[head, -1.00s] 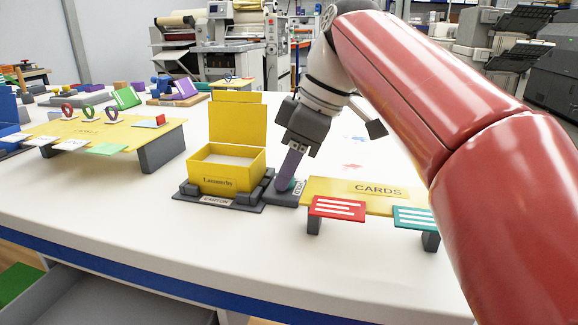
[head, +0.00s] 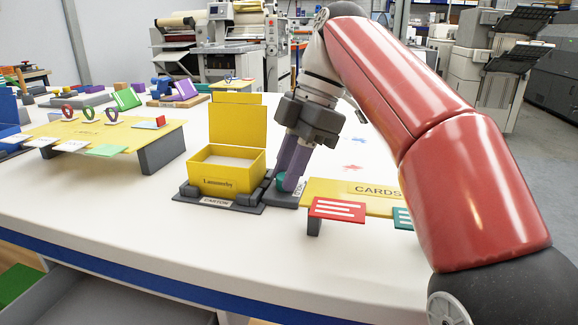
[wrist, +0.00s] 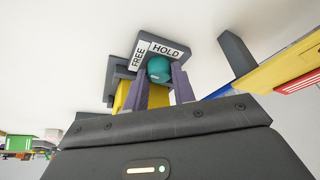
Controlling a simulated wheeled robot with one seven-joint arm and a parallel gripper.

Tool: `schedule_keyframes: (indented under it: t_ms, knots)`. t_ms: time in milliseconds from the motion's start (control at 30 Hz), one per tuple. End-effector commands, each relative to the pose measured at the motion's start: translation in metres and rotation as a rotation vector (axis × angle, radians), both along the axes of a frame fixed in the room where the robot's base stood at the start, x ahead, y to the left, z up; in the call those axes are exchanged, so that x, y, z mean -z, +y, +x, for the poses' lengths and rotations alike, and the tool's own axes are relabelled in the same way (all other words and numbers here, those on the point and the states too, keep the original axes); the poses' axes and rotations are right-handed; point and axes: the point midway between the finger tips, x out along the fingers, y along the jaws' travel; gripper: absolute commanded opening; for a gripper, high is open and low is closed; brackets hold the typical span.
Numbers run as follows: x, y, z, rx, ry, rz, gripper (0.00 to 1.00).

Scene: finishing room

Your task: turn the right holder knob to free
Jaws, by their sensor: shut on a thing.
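The right holder knob is a teal round knob (wrist: 158,68) on a dark grey base beside the yellow carton; it also shows low between my fingers in the head view (head: 281,181). A white label (wrist: 165,50) on the base reads FREE on the left and HOLD on the right in the wrist view. I cannot tell which word the knob points to. My gripper (wrist: 161,76) has its two purple fingers on either side of the knob, shut on it. In the head view my gripper (head: 288,183) reaches down to the base from above.
The open yellow carton (head: 226,182) stands in its dark holder (head: 215,204), left of the knob. A yellow cards stand (head: 345,190) with red and teal cards is close on the right. A yellow rack (head: 115,135) stands further left.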

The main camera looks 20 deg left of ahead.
Motion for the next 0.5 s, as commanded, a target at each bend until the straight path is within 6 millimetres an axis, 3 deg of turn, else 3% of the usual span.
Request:
schedule_keyframes:
  t_ms: [400, 433, 500]
  knots:
    - [-0.0006, 0.0, 0.0002, -0.006, -0.002, 0.001, 0.03]
    - [-0.0006, 0.0001, 0.0003, -0.006, -0.002, 0.001, 0.27]
    - [-0.0006, 0.0, 0.0002, -0.006, -0.002, 0.002, 0.35]
